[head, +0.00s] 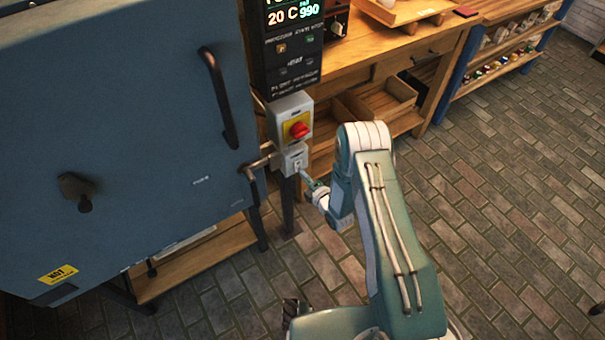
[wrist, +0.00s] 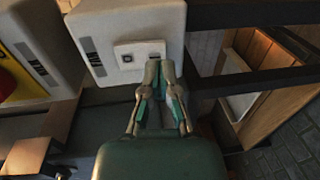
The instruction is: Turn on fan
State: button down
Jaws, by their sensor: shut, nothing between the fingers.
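The fan is not clearly identifiable in either view. A small grey switch box (head: 294,160) with a dark switch hangs below a grey box with a yellow plate and red rotary knob (head: 299,130). In the wrist view the switch box (wrist: 108,20) fills the upper middle, with its white plate and small dark switch (wrist: 127,58). My gripper (head: 302,172) is shut and empty, its tips close to the front of the switch box. In the wrist view my gripper (wrist: 161,66) has its tips just right of the switch. I cannot tell whether they touch the plate.
A large blue kiln (head: 130,120) with a dark handle stands at the left. A control panel (head: 290,50) with a lit display is above the boxes. A wooden workbench (head: 345,60) with shelves stands behind. The brick floor (head: 500,200) at the right is clear.

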jog(key=shift+w+a, duration=0.3)
jog(key=shift+w, duration=0.2)
jog(key=shift+f, duration=0.1)
